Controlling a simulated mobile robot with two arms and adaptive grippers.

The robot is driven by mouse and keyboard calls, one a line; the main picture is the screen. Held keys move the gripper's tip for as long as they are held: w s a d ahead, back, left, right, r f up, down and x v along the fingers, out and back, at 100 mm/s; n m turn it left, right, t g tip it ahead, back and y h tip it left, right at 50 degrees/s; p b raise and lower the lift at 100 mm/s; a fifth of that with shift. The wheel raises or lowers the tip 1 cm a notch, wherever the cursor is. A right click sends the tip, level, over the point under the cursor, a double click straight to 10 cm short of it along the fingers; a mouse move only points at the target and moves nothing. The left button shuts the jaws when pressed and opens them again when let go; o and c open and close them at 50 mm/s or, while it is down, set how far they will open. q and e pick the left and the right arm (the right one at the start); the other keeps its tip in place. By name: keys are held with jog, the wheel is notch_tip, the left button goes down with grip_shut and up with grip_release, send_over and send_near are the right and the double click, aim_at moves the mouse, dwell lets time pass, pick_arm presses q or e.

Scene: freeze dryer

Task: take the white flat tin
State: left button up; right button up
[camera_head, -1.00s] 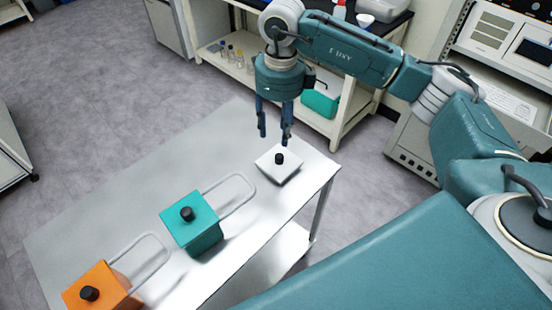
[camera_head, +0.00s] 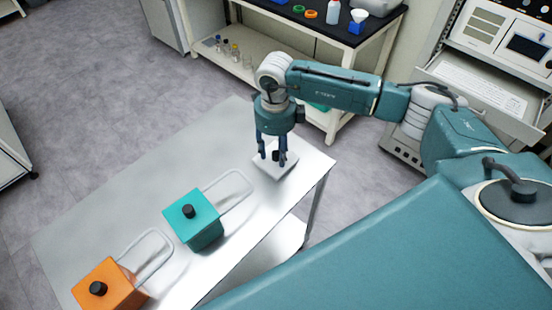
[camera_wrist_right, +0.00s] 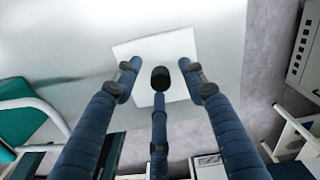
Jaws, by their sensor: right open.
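The white flat tin (camera_head: 279,171) with a black knob on top lies near the far right end of the metal table. My right gripper (camera_head: 274,156) is open and points down just above the tin, its fingers around the knob. In the right wrist view the tin (camera_wrist_right: 177,45) shows beneath the spread fingers of my right gripper (camera_wrist_right: 160,75), with the black knob between them. Whether any finger touches the knob cannot be told. My left gripper is not in view.
A teal box (camera_head: 193,220) with a black knob and wire handle stands mid-table. An orange box (camera_head: 110,285) of the same kind stands at the near left. The metal table (camera_head: 120,200) is bare at its left. A bench (camera_head: 300,30) with bottles stands behind.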

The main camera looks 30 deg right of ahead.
grip_shut()
jog(key=shift+w+r, duration=0.1)
jog(key=shift+r, duration=0.05)
